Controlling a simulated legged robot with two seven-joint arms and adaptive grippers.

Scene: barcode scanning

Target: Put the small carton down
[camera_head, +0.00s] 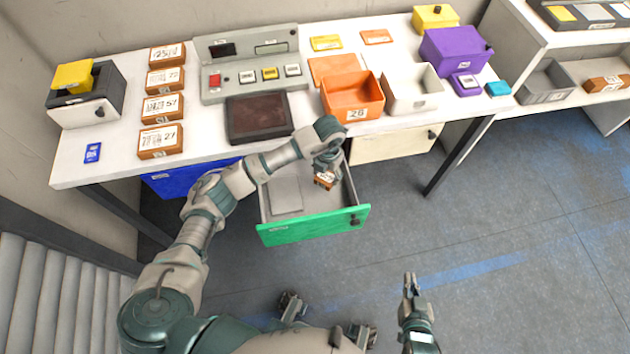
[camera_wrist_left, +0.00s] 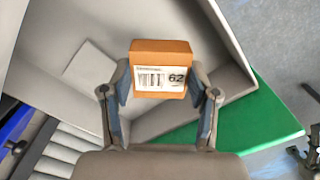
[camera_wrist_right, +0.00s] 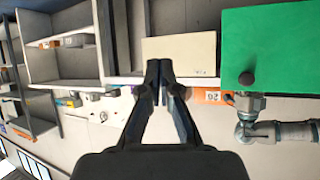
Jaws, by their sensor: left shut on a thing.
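My left gripper (camera_head: 327,167) is shut on a small orange-brown carton (camera_head: 325,180) over the open drawer with the green front (camera_head: 313,225). In the left wrist view the carton (camera_wrist_left: 161,68) sits between the two fingers (camera_wrist_left: 160,105), its white label with a barcode and "62" facing the camera. The drawer's grey floor (camera_wrist_left: 60,35) shows behind and around the carton. I cannot tell whether the carton touches the floor. My right gripper (camera_head: 409,284) is away from the table over the floor. In the right wrist view its fingertips (camera_wrist_right: 165,72) are close together with nothing between them.
The white table (camera_head: 215,120) holds several labelled cartons (camera_head: 162,108), a button panel (camera_head: 250,62), a dark pad (camera_head: 259,117), an orange bin (camera_head: 352,96) and a white bin (camera_head: 412,90). A blue drawer (camera_head: 190,176) is left of the green one. A shelf (camera_head: 590,50) stands at right.

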